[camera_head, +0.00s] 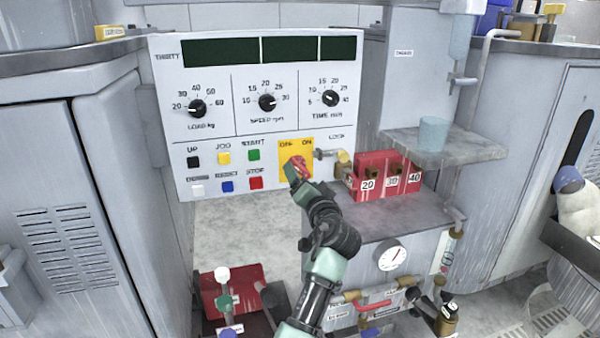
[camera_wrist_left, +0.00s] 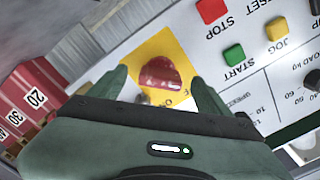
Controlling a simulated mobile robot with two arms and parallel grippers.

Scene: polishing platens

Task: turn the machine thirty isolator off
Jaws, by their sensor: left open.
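The machine thirty panel (camera_head: 215,75) is labelled THIRTY at its upper left. Its isolator is a red rotary knob (camera_head: 296,166) on a yellow plate (camera_head: 308,148) marked OFF and ON. In the left wrist view, the red knob (camera_wrist_left: 160,75) sits on the yellow plate (camera_wrist_left: 165,42) between my open fingers. My left gripper (camera_head: 301,184) is right in front of the knob and covers part of it in the head view. In the wrist view, the left gripper (camera_wrist_left: 158,88) has one finger on each side of the knob, with visible gaps. The knob's exact setting is unclear.
Black, yellow, green, white, blue and red push buttons (camera_head: 225,157) are left of the plate. A lock fitting (camera_head: 343,157) and red numbered blocks (camera_head: 385,178) are close on the right. A cup (camera_head: 433,134) stands on a shelf (camera_head: 470,147). A gauge (camera_head: 392,256) is below.

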